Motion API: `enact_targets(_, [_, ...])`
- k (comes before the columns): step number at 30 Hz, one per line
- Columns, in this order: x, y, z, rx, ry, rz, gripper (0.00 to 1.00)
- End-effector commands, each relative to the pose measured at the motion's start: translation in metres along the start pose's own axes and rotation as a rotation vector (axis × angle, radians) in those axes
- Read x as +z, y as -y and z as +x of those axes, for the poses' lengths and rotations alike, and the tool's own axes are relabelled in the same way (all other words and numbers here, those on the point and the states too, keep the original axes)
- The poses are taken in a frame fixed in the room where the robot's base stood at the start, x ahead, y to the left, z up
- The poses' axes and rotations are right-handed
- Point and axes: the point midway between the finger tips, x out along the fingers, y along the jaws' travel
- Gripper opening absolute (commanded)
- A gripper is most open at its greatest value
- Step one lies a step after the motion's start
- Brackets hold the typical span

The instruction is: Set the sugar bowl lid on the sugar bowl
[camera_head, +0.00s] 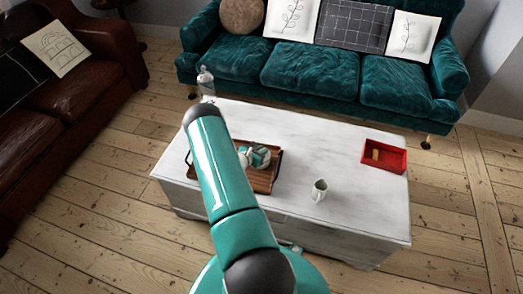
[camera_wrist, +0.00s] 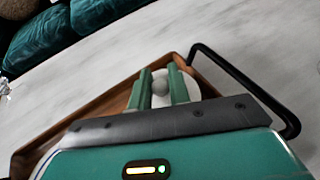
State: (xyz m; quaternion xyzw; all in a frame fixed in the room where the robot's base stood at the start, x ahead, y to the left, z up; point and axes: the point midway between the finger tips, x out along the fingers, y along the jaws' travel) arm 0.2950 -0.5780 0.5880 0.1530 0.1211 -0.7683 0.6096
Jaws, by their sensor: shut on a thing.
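My gripper (camera_wrist: 164,82) is over the wooden tray (camera_wrist: 95,110) on the white table. Its two green fingers are closed on the pale round knob of the sugar bowl lid (camera_wrist: 160,87). A white rounded surface shows around and behind the fingers; I cannot tell how much of it is lid and how much is sugar bowl. In the head view my gripper (camera_head: 259,156) is small and partly behind my arm, with white crockery beside it over the tray (camera_head: 262,184). The sugar bowl cannot be made out clearly, and whether the lid touches it cannot be told.
A white pitcher (camera_head: 320,190) stands right of the tray on the table (camera_head: 345,145). A red box (camera_head: 398,161) holding a small tan thing is at the right end. A glass bottle (camera_head: 206,82) stands at the back left. The tray has a raised black handle (camera_wrist: 245,82).

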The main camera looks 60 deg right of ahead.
Motion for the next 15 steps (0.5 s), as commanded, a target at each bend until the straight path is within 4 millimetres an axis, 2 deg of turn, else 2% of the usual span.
enact_targets(15, [-0.0087,-0.0007,0.0036,0.001,0.0,0.001,0.0])
